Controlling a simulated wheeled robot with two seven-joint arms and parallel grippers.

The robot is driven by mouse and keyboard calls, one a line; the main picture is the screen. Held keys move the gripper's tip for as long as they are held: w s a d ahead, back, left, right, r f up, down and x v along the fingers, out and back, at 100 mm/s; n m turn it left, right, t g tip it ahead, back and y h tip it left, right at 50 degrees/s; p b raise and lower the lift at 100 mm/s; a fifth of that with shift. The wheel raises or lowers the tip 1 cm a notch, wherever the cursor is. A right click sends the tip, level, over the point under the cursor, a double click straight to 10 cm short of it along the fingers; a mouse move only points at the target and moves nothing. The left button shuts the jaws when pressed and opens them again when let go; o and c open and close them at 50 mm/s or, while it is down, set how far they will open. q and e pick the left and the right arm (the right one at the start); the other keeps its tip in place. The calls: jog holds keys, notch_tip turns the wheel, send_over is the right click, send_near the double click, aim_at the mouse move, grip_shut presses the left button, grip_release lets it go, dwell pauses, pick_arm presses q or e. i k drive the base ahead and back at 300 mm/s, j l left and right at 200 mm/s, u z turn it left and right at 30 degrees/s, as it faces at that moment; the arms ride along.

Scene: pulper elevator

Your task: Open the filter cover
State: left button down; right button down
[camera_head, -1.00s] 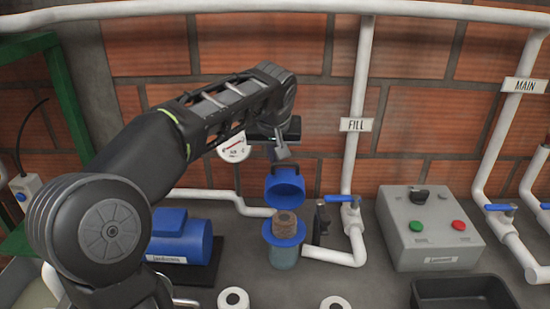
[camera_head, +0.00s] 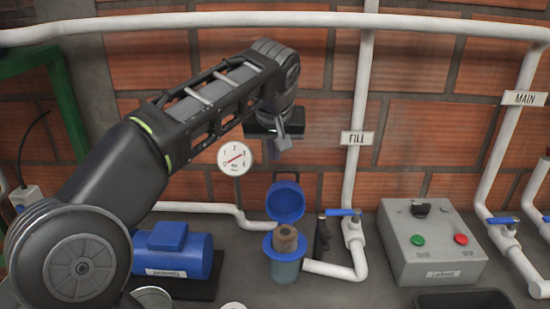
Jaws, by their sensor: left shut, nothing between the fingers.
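The filter's blue cover (camera_head: 286,201) is tilted up and back, standing open behind the filter housing (camera_head: 285,268). A dark handle loop shows at the cover's top. The brown filter cartridge (camera_head: 285,238) is exposed inside the housing's blue rim. My left gripper (camera_head: 282,143) is shut and empty, above the cover and apart from it, in front of the brick wall. My right gripper is not in view.
A pressure gauge (camera_head: 235,158) hangs left of my left gripper. A blue pump (camera_head: 174,254) stands left of the filter. The FILL pipe with its blue valve handle (camera_head: 342,212) and a grey control box (camera_head: 430,243) stand to the right.

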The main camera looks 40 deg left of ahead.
aim_at(285, 202)
jog(key=k+l, duration=0.8)
jog(key=l, duration=0.1)
